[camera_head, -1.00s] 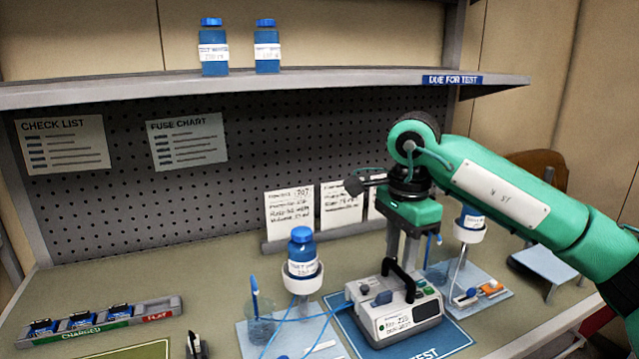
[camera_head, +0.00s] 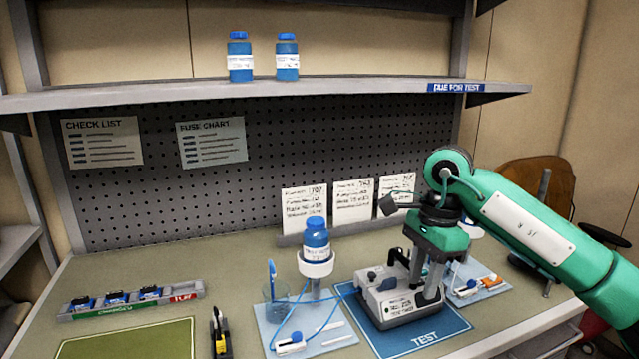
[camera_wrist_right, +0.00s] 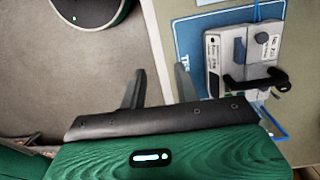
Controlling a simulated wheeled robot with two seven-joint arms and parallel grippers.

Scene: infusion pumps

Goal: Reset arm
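The pump (camera_head: 388,306), a grey box with a black handle, stands on the blue TEST mat (camera_head: 425,337). It also shows in the right wrist view (camera_wrist_right: 240,50), upper right. My right gripper (camera_head: 426,292) hangs pointing down at the pump's right side in the head view and covers part of it. In the right wrist view my two right fingers (camera_wrist_right: 160,88) stand apart with nothing between them, over the bench's front edge and beside the mat. The pump is outside the fingers. Whether a finger touches the pump is hard to tell. My left gripper is not in view.
A blue bottle (camera_head: 316,236) sits in a white holder beside a beaker (camera_head: 277,301). Another station (camera_head: 480,283) is partly behind my right arm. A charging rack (camera_head: 130,302) is at the left. The shelf (camera_head: 300,90) overhangs the bench. The floor (camera_wrist_right: 70,90) lies before the bench.

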